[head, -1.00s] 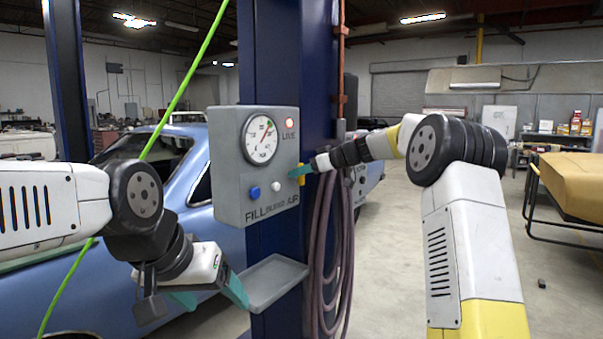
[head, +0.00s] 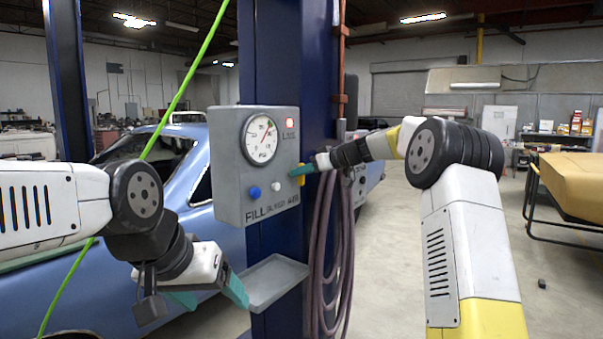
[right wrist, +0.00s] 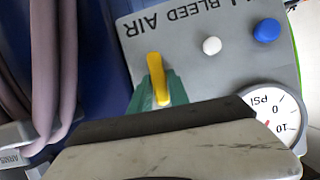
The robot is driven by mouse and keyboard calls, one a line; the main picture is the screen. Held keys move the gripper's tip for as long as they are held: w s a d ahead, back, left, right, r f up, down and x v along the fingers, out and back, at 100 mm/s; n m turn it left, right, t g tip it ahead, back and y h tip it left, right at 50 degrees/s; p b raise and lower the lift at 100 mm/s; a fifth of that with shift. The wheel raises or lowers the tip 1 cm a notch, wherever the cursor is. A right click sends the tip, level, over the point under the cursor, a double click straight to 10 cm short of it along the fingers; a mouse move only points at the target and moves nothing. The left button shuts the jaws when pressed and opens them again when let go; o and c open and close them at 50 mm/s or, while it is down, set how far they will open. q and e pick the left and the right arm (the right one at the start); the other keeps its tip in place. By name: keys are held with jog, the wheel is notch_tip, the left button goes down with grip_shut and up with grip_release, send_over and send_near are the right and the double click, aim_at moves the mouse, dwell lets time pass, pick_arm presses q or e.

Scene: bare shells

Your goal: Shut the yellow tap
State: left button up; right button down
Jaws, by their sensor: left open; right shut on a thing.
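The yellow tap (head: 299,171) is at the right side of the grey control box (head: 228,195). In the right wrist view its yellow lever (right wrist: 155,68) stands by the word AIR, roughly square to the lettering. My right gripper (head: 308,169) is shut on the lever; its green fingers (right wrist: 157,97) lie on both sides of it. The lever's far end is partly hidden by the gripper. My left gripper (head: 213,296) is open and empty, low on the left, with one fingertip close to the grey tray; I cannot tell whether they touch.
Below are a grey tray (head: 277,287) and hanging hoses (head: 322,255) on a blue post (head: 292,62). A blue car (head: 100,270) stands behind.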

jog(key=m, duration=0.1)
jog(key=m+g+y, duration=0.1)
jog(key=shift+w+d+f+m, duration=0.1)
jog(key=shift+w+d+m, duration=0.1)
jog(key=shift+m, duration=0.1)
jog(key=m+g+y, duration=0.1)
jog(key=m, duration=0.1)
jog(key=m+g+y, duration=0.1)
jog(key=shift+w+d+f+m, duration=0.1)
jog(key=shift+w+f+m, duration=0.05)
jog(key=shift+m, duration=0.25)
jog(key=shift+w+f+m+y, duration=0.15)
jog(key=shift+m+y, duration=0.65)
jog(key=shift+m, duration=0.85)
jog(key=shift+s+f+m+y, duration=0.15)
jog(key=shift+m+y, duration=0.65)
jog(key=shift+m, duration=0.85)
jog(key=shift+w, duration=0.1)
jog(key=c, duration=1.2)
grip_release()
jog(key=shift+c, duration=0.2)
